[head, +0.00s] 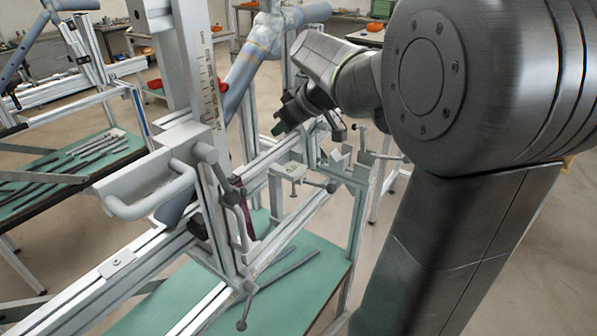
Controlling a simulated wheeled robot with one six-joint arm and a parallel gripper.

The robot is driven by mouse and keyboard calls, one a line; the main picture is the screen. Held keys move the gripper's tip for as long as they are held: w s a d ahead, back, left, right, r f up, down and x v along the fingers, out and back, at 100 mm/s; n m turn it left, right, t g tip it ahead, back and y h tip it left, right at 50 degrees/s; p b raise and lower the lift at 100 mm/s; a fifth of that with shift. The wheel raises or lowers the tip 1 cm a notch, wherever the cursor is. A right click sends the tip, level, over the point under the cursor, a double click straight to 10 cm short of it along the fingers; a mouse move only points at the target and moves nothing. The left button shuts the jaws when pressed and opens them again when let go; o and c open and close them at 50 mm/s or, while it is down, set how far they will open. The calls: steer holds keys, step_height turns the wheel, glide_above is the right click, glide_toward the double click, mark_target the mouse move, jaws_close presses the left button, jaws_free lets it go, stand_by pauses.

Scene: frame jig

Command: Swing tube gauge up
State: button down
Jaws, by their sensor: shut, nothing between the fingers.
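A frame jig (160,262) of pale metal rails fills the middle of the head view. A scaled upright (205,85) stands on it with a handle and clamp levers. A blue-grey tube (243,80) slants beside the upright. A small bracket assembly (299,172) with a flat plate and a lever sits on the right part of the jig. I cannot tell for sure which part is the tube gauge. My gripper (283,120) is shut and empty, above and behind that bracket. It looks apart from the bracket, and its fingertips are small and partly dark.
A green-topped bench (305,285) lies under the jig with dark rods on it. Another bench (75,165) with several loose tubes stands at the left. A second jig is behind it. Open floor shows at the back and right. My arm covers much of the right side.

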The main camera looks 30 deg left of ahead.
steer(key=shift+w+a+r, duration=0.1)
steer(key=shift+a, duration=1.1)
steer(key=shift+a, duration=0.1)
steer(key=shift+w+a+p, duration=0.1)
steer(key=shift+a+p, duration=0.2)
steer(key=shift+a, duration=0.75)
steer(key=shift+a, duration=0.1)
steer(key=shift+w+a+f, duration=0.1)
steer(key=shift+a+f, duration=0.1)
steer(key=shift+a, duration=0.35)
steer(key=shift+a+f, duration=0.15)
steer(key=shift+a, duration=0.35)
